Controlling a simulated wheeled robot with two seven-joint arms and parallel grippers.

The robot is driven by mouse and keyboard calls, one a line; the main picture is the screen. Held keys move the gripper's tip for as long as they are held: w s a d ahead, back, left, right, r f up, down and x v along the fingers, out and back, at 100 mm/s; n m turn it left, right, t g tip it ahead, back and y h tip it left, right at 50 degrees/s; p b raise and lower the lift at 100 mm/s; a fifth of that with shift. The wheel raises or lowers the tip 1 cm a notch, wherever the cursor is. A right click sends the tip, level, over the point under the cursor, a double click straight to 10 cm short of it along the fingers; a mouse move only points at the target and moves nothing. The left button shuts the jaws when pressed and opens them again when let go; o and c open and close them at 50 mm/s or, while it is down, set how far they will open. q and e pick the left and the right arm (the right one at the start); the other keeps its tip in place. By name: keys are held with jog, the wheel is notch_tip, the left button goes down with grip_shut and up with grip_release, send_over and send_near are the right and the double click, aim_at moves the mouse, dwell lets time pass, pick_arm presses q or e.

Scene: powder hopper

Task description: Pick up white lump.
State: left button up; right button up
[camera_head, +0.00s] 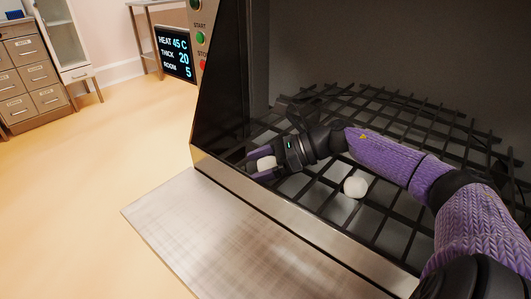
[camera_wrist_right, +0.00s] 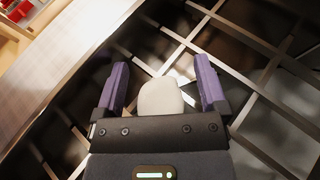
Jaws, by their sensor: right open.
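A white lump (camera_head: 266,162) lies on the dark grate inside the hopper, at its front left in the head view. My right gripper (camera_head: 260,165) reaches down to it with the jaws open. In the right wrist view the lump (camera_wrist_right: 160,97) sits between the two purple fingers of the gripper (camera_wrist_right: 161,85), with gaps on both sides. A second white lump (camera_head: 355,187) rests on the grate farther right, below my right forearm. My left gripper is not in view.
The black grate (camera_head: 395,110) spans the hopper opening. A metal front edge (camera_head: 290,222) and a flat steel shelf (camera_head: 200,225) lie in front. The hopper's dark side wall (camera_head: 222,90) stands close left of my gripper. A display (camera_head: 175,57) hangs farther left.

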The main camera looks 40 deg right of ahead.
jog(key=c, duration=0.7)
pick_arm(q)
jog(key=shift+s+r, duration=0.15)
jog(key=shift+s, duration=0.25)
pick_arm(e)
grip_shut()
jog(key=shift+r, duration=0.1)
notch_tip(320, 180, up, 9)
jog(key=p, duration=0.4)
jog(key=shift+r, duration=0.5)
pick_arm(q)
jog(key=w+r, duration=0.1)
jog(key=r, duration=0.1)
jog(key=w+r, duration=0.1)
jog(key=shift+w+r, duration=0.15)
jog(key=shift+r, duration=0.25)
